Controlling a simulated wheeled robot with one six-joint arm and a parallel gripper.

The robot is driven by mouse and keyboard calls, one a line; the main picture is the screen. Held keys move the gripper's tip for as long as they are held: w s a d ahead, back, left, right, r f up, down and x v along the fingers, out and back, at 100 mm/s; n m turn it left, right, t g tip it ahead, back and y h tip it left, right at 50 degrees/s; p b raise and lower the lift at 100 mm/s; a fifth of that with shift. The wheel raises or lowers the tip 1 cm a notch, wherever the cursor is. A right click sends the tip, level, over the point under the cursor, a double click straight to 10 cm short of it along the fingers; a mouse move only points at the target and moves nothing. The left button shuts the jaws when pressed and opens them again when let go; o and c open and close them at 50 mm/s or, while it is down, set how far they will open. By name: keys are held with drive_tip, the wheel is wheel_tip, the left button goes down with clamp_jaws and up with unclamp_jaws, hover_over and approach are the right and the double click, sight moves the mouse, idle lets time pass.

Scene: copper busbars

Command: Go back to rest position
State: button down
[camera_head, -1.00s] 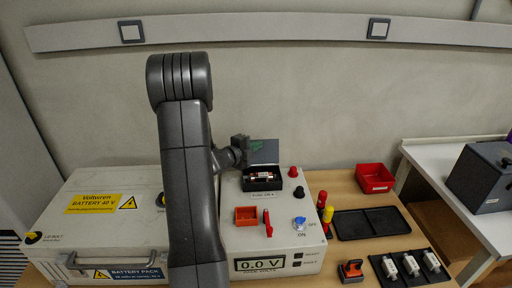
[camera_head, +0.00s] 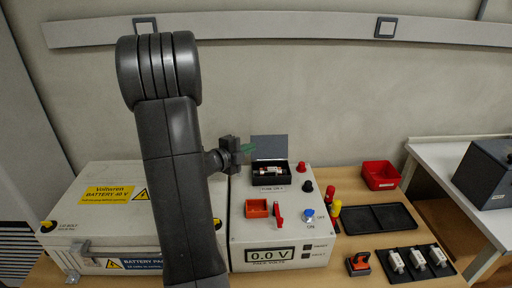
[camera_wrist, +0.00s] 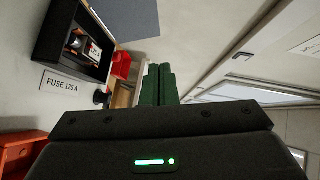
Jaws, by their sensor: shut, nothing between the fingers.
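My gripper (camera_head: 247,149) is shut and empty, raised in front of the wall and left of the fuse box's open grey lid. The wrist view shows its green fingers (camera_wrist: 158,85) together with nothing between them. Below and to the right, the open black fuse box (camera_head: 271,173) stands on the grey-white meter unit (camera_head: 240,228) and holds a white fuse (camera_head: 270,170). The fuse and the label "FUSE 125 A" also show at upper left in the wrist view (camera_wrist: 88,48). My arm hides part of the battery pack (camera_head: 110,225).
To the right lie a red bin (camera_head: 380,176), a black tray (camera_head: 352,219) and several white fuses (camera_head: 418,258). The space above the table at right is clear.

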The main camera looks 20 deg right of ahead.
drive_tip(key=shift+s+a, duration=0.2)
drive_tip(key=shift+a, duration=0.05)
